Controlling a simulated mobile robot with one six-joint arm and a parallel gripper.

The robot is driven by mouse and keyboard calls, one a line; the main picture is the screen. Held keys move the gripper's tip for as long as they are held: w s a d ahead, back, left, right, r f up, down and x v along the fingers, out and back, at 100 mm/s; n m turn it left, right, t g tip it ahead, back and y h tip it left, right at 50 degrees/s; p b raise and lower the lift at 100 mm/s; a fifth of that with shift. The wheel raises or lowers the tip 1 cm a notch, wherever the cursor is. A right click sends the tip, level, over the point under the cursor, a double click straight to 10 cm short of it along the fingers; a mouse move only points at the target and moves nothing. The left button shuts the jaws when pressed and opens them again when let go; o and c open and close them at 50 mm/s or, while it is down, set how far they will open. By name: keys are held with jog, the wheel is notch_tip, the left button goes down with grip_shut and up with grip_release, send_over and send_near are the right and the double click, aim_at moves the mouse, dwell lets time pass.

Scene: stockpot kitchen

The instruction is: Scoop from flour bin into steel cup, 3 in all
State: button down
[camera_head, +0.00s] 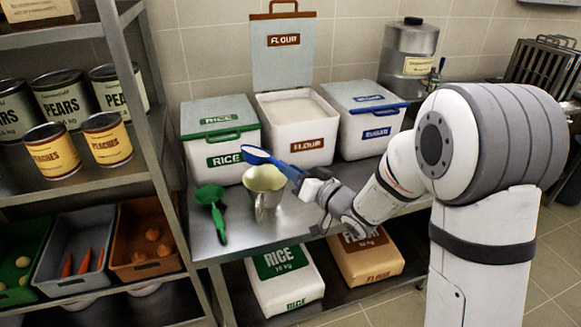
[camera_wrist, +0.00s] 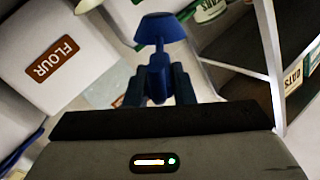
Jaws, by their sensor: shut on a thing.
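The flour bin (camera_head: 295,135) stands open on the steel table, lid raised, with white flour inside; its front also shows in the wrist view (camera_wrist: 60,65). The steel cup (camera_head: 264,190) stands on the table in front of the rice and flour bins. My gripper (camera_head: 312,187) is shut on a blue scoop (camera_head: 262,156), whose head is over the cup's mouth in the head view. The wrist view shows the blue scoop (camera_wrist: 160,30) from its handle side. I cannot tell what is in the scoop or the cup.
A green scoop (camera_head: 212,210) lies on the table left of the cup. The closed rice bin (camera_head: 220,140) and the blue-lidded bin (camera_head: 365,120) flank the flour bin. A metal shelf (camera_head: 110,30) with cans and crates stands at left. Sacks lie below the table.

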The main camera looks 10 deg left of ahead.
jog(key=shift+w+d+f+m+p, duration=0.25)
jog(key=shift+w+d+m+p, duration=0.4)
jog(key=shift+m+p, duration=1.65)
jog(key=shift+w+d+f+m+p, duration=0.35)
jog(key=shift+w+m+p, duration=0.9)
jog(key=shift+m, duration=1.65)
jog(key=shift+w+d+f+m+p, duration=0.2)
jog(key=shift+w+d+m+p, duration=0.3)
jog(key=shift+m+p, duration=1.95)
jog(key=shift+s, duration=0.1)
